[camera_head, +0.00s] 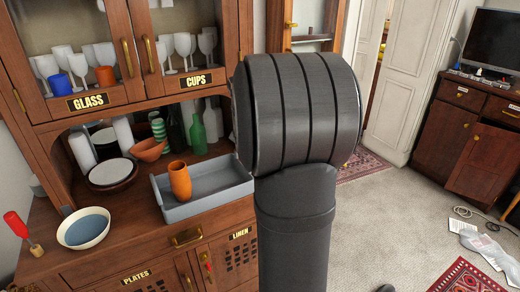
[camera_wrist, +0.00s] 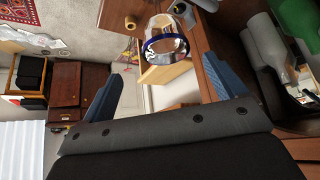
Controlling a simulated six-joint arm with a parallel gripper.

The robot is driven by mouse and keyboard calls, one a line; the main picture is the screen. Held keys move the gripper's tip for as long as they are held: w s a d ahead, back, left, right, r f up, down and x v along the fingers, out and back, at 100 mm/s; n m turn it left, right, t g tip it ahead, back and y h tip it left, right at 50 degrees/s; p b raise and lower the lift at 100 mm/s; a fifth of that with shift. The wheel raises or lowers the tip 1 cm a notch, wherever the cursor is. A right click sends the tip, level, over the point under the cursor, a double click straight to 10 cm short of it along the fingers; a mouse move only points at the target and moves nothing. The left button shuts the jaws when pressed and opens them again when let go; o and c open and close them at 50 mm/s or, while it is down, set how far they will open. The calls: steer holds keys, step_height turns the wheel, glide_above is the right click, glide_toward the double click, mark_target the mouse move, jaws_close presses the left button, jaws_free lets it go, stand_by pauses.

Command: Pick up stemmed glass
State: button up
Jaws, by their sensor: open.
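Several pale stemmed glasses (camera_head: 184,44) stand behind the right cabinet door marked CUPS in the head view. More pale glasses (camera_head: 79,66) stand behind the left door marked GLASS. My gripper (camera_wrist: 161,70) is open, with its two blue fingers apart in the wrist view. Beyond the fingertips is a clear, shiny round item with a dark blue rim (camera_wrist: 165,38); I cannot tell whether it has a stem. It appears apart from both fingers. The head view does not show my fingers, as my dark arm covers the middle.
A grey tray (camera_head: 211,196) with an orange vase (camera_head: 180,180) sits on the counter. Green bottles (camera_head: 198,135), plates (camera_head: 110,172) and a blue-white bowl (camera_head: 84,228) are nearby. A grey bottle (camera_wrist: 268,45) is right of my fingers. Open carpet (camera_head: 390,215) lies right.

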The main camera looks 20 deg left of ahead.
steer(key=x, duration=0.6)
steer(key=shift+f, duration=0.2)
steer(key=shift+a+x, duration=0.2)
steer(key=shift+x, duration=1.1)
steer(key=shift+a+x, duration=0.2)
steer(key=shift+x, duration=1.1)
steer(key=shift+c, duration=0.4)
steer(key=c, duration=1.1)
